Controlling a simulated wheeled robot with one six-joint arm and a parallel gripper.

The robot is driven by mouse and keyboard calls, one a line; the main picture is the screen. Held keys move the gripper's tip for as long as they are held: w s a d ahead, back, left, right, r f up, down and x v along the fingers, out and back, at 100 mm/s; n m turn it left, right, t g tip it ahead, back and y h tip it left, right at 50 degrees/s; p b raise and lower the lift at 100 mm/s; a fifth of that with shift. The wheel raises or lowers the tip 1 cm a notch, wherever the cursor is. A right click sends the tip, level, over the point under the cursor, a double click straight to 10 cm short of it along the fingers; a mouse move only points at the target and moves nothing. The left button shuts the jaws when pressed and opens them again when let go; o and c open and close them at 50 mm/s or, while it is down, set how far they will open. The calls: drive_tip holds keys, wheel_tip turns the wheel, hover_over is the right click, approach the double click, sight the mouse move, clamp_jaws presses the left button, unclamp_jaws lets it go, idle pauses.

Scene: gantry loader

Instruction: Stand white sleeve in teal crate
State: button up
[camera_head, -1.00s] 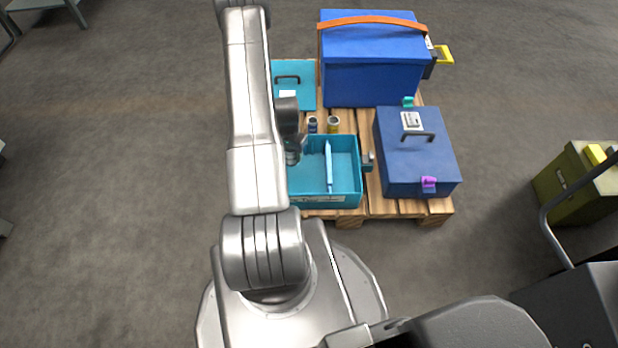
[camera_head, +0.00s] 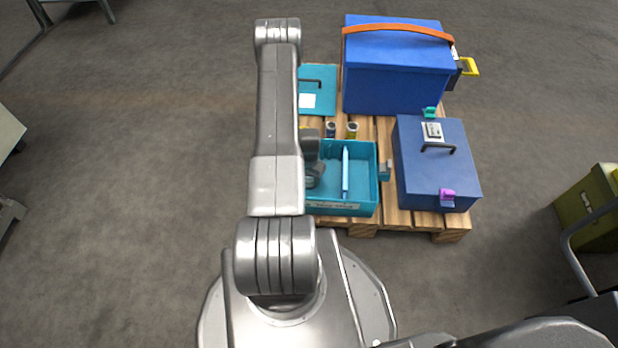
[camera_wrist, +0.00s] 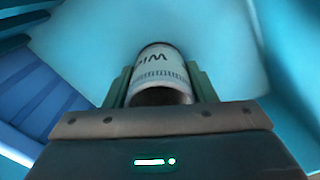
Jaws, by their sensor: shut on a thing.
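The white sleeve (camera_wrist: 162,68), with dark lettering, is between the fingers of my gripper (camera_wrist: 160,85) in the wrist view. My gripper is shut on it. Teal surfaces surround it in that view. In the head view the teal crate (camera_head: 362,208) is open on the pallet. A pale blue upright divider (camera_head: 345,172) splits its inside. My gripper (camera_head: 314,176) is low at the left part of the crate, left of the divider. My arm hides the crate's left side and the sleeve there. I cannot tell whether the sleeve touches the crate floor.
A dark blue can (camera_head: 331,130) and a yellow can (camera_head: 351,131) stand behind the crate. A teal lid (camera_head: 318,82) lies farther back. A closed blue case (camera_head: 437,172) is to the right, and a large blue box (camera_head: 398,82) stands behind on the wooden pallet (camera_head: 388,216).

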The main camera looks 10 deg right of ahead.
drive_tip(key=shift+r, duration=0.1)
drive_tip(key=o, duration=1.3)
wheel_tip(320, 180, up, 12)
drive_tip(key=p, duration=0.3)
